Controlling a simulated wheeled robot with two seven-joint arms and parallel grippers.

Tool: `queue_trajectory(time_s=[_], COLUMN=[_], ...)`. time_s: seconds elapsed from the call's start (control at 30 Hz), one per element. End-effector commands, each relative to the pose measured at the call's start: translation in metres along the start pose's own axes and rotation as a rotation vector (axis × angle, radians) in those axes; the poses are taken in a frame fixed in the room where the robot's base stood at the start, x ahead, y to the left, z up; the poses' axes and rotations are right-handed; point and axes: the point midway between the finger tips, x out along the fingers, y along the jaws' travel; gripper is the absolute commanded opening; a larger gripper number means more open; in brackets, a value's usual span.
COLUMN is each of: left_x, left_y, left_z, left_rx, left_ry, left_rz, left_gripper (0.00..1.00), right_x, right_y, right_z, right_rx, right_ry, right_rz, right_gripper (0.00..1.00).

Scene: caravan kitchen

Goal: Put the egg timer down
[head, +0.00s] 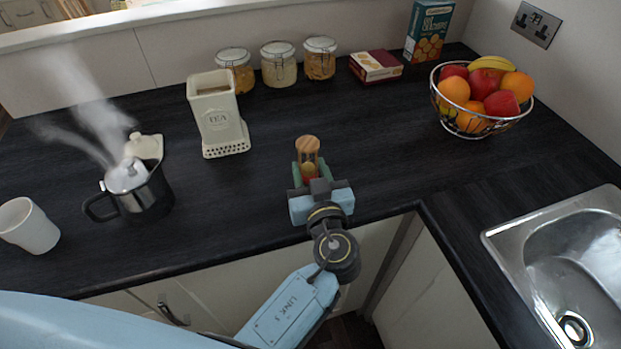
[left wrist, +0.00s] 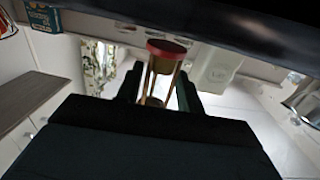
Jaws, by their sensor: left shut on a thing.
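The egg timer (head: 308,150) is a small hourglass with a wooden end and a red end. My left gripper (head: 308,172) is shut on it over the dark worktop (head: 270,185), near the front edge. In the left wrist view the egg timer (left wrist: 160,68) stands between the two dark fingers (left wrist: 158,88), its red end toward the top of the picture. I cannot tell whether its base touches the worktop. My right gripper is not in view.
Several jars (head: 279,66) line the back. A fruit bowl (head: 480,128) and a sink (head: 580,250) are right. The worktop around the timer is clear.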

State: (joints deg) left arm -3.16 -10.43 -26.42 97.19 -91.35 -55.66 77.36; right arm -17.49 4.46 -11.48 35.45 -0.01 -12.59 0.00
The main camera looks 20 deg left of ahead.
Motion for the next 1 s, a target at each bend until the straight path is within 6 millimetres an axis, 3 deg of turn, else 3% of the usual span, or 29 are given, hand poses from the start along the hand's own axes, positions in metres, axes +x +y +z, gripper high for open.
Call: queue_trajectory(time_s=[0.17, 0.63, 0.67, 0.7, 0.8, 1.0], left_x=[0.001, 0.001, 0.001, 0.001, 0.001, 0.001], left_y=[0.0, 0.0, 0.0, 0.0, 0.0, 0.0], left_z=[0.023, 0.029, 0.028, 0.028, 0.028, 0.027], left_rx=[0.002, -0.001, 0.0, 0.0, 0.0, 0.0], left_ry=[0.0, 0.0, -0.001, -0.001, -0.001, -0.001], left_rz=[0.0, 0.001, 0.001, 0.001, 0.001, 0.001], left_gripper=[0.1, 0.1, 0.41, 0.46, 0.59, 0.59], right_x=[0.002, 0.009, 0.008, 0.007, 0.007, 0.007], right_y=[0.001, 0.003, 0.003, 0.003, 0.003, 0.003], right_z=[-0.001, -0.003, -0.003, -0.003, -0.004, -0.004], right_rx=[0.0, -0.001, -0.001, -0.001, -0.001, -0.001], right_ry=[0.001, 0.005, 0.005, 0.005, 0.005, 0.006], right_rz=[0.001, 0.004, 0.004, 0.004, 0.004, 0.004], right_gripper=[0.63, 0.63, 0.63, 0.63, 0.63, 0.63])
